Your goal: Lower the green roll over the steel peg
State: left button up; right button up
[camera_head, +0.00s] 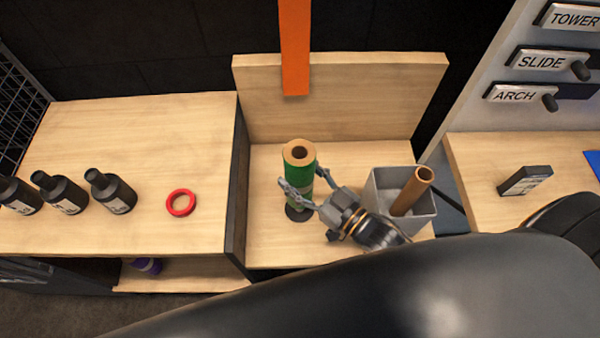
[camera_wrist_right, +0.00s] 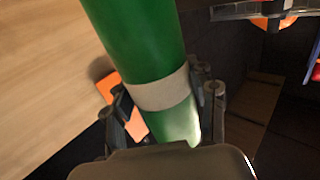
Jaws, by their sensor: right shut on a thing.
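The green roll (camera_head: 301,160) stands about upright on the middle shelf, with a brown core and a dark hole at its top. It fills much of the right wrist view (camera_wrist_right: 135,40), where a pale band crosses it. My right gripper (camera_head: 308,184) reaches in from the right and is shut around the roll. Its fingers show on both sides of the roll in the right wrist view (camera_wrist_right: 160,98). A dark round base (camera_head: 297,215) shows under the roll. The steel peg is not visible. I cannot tell whether the roll touches the base. My left gripper is not in view.
A grey bin (camera_head: 424,223) with a brown tube (camera_head: 412,190) stands close right of the roll. An orange strip (camera_head: 295,50) hangs behind it. A red ring (camera_head: 181,203) and several black bottles (camera_head: 112,192) are on the left table (camera_head: 150,130). My dark arm covers the lower right.

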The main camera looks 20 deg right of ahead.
aim_at(310, 197)
dwell(0.4)
jog(key=shift+f+b, duration=0.75)
jog(key=shift+f, duration=0.3)
jog(key=shift+f, duration=0.25)
jog(key=shift+f+b, duration=0.75)
jog(key=shift+f, duration=0.1)
jog(key=shift+f, duration=0.3)
dwell(0.3)
jog(key=shift+f+b, duration=0.6)
jog(key=shift+f, duration=0.1)
